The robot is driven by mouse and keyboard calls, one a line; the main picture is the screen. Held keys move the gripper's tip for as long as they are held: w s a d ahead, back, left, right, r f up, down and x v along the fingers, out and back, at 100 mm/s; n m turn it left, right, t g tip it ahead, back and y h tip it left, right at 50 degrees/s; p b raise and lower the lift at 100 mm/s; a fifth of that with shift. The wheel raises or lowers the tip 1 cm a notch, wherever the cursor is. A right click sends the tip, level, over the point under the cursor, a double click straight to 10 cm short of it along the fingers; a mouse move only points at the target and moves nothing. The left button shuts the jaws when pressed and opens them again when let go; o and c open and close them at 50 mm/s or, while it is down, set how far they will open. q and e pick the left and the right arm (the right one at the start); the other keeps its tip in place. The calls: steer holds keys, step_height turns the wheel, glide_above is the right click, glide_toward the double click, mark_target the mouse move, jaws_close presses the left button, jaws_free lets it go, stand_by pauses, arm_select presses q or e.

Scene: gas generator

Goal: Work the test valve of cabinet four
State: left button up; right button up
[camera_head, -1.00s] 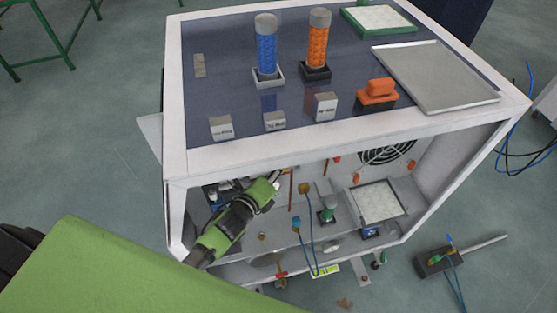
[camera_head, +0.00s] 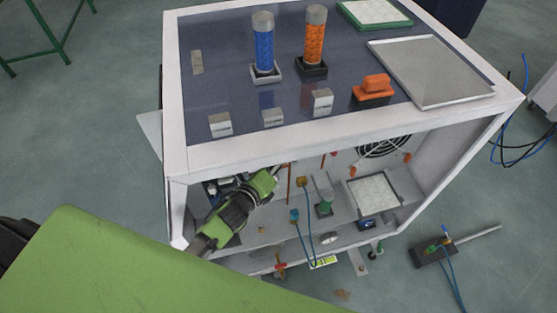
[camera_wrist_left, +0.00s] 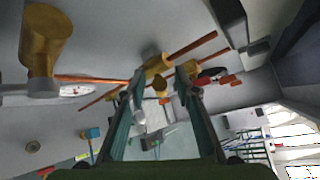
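The white cabinet (camera_head: 300,147) stands in the middle of the head view with its front open. My left arm reaches into its left part, and my left gripper (camera_head: 280,174) is small and partly hidden under the top edge there. In the left wrist view my left gripper (camera_wrist_left: 160,78) is open. A brass valve fitting (camera_wrist_left: 154,64) on copper pipes shows at and between the fingertips; I cannot tell whether they touch it. A larger brass fitting (camera_wrist_left: 45,42) is at the upper left. No cabinet number is readable. My right gripper is not in view.
Inside the cabinet are a green-based fitting (camera_head: 325,206), a white square plate (camera_head: 373,194) and a blue hose (camera_head: 305,240). On top stand a blue column (camera_head: 263,45), an orange column (camera_head: 314,42) and a metal tray (camera_head: 430,72). A black device (camera_head: 432,254) lies on the floor at right.

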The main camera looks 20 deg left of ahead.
arm_select(q)
steer(key=shift+s, duration=0.1)
steer(key=v, duration=1.1)
steer(key=shift+s+a+r, duration=0.15)
steer(key=shift+s+r, duration=0.05)
steer(key=shift+s, duration=0.15)
